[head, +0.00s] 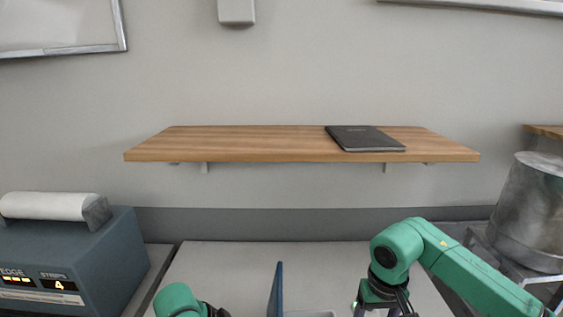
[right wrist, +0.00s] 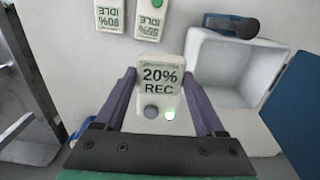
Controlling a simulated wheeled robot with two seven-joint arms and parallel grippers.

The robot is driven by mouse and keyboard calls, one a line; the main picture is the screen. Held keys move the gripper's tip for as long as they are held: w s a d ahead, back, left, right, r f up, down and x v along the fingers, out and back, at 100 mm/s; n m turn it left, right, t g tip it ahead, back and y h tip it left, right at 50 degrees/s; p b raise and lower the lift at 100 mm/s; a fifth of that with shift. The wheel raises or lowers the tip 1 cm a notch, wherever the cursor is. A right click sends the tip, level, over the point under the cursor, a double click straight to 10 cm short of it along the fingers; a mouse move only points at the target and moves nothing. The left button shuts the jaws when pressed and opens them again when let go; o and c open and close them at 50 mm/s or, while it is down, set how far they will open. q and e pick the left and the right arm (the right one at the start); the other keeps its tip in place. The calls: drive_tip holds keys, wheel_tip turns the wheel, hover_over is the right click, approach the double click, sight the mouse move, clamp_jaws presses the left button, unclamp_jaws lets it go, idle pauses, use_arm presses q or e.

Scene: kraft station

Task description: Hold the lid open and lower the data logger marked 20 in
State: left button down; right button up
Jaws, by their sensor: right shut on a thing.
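The data logger (right wrist: 160,88) is a white block reading "20% REC", with a grey button and a lit green light. My right gripper (right wrist: 160,80) is shut on it, one purple finger on each side. In the head view this gripper (head: 385,307) is cut by the lower edge. A white open-topped box (right wrist: 232,70) lies to the right of the logger in the wrist view, seemingly empty. Its blue lid (right wrist: 298,110) stands open beside it; the lid also shows edge-on in the head view (head: 277,290). My left arm shows at the bottom left; its fingertips are hidden.
A blue machine (head: 70,260) stands at the left. A wooden shelf (head: 250,143) holds a dark notebook (head: 364,138). A metal pot (head: 535,212) is at the right.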

use_arm(q)
drive_tip(key=shift+s+f, duration=0.15)
use_arm(e)
drive_tip(key=a, duration=1)
drive_tip(key=shift+a, duration=0.25)
drive_tip(key=shift+f, duration=0.1)
drive_tip(key=shift+f, duration=3.95)
drive_tip(key=o, duration=1)
drive_tip(key=shift+f, duration=0.15)
drive_tip(key=o, duration=0.4)
use_arm(q)
drive_tip(key=shift+a, duration=0.1)
use_arm(e)
drive_tip(key=shift+d, duration=0.1)
